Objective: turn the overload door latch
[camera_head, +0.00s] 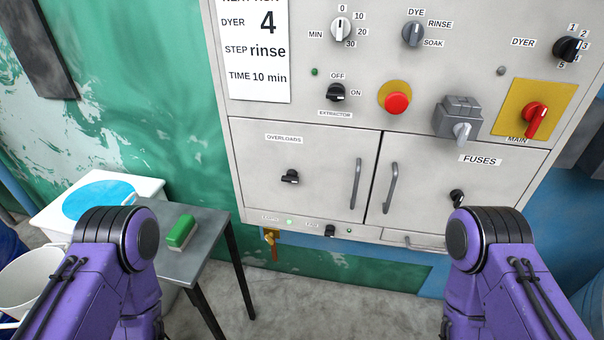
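The overloads door (301,185) is the left lower door of the grey control cabinet, under an "OVERLOADS" label, and looks shut. Its latch (291,177) is a small black knob left of the door's middle, with its grip lying roughly sideways. A long grey handle (356,183) stands on the door's right side. My two purple arms reach in from the lower left and lower right, well apart from the latch. Neither gripper shows in the head view.
The fuses door (431,190) on the right has its own black latch (457,197). Above are knobs, a red button (397,102) and a red main switch (535,119). A grey table (200,228) with a green brush (181,232) stands at left. The space before the cabinet looks clear.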

